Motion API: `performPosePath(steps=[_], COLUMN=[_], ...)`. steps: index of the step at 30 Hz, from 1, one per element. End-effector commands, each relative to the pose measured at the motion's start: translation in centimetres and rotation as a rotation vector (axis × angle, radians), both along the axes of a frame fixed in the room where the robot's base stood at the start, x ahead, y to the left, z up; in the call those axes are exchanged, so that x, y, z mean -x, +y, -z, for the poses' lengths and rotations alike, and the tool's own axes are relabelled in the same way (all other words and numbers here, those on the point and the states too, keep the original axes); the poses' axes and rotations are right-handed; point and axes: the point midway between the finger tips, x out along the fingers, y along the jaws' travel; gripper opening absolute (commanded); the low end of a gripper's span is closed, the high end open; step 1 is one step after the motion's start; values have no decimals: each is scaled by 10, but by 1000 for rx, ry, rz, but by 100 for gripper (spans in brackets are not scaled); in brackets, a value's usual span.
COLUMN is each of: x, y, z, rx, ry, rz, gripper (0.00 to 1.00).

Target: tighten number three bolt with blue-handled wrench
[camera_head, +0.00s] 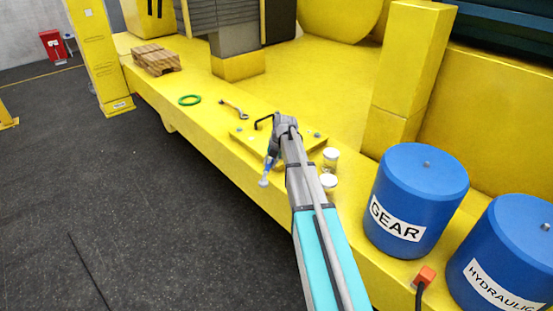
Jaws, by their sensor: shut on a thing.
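My gripper (272,156) is at the end of my arm, in front of the yellow plate on the ledge. It is small in view and partly covered by my wrist. It is shut on the blue-handled wrench (267,168), which hangs steeply down past the ledge's front edge. The wrench's pale end (263,183) is lowest. The yellow plate (312,143) lies on the ledge with a black bent handle (263,120) and small grey bolts, one at its left (240,131). The bolt numbers cannot be read, and my arm hides part of the plate.
Two jars with white lids (330,155) stand right of my arm. Another wrench (235,109), a green ring (190,100) and a wooden pallet (156,61) lie farther left. A blue GEAR drum (418,190) and a HYDRAULIC drum (510,250) stand at right. The dark floor (150,220) is clear.

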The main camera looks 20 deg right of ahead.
Motion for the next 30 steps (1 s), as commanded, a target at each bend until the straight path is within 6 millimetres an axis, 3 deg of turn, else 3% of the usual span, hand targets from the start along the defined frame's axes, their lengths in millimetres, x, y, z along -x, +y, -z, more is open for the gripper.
performPosePath(steps=[30], x=[4], y=[-2], z=[21], rx=[-17], ry=[-15], rz=[-20], gripper=[0])
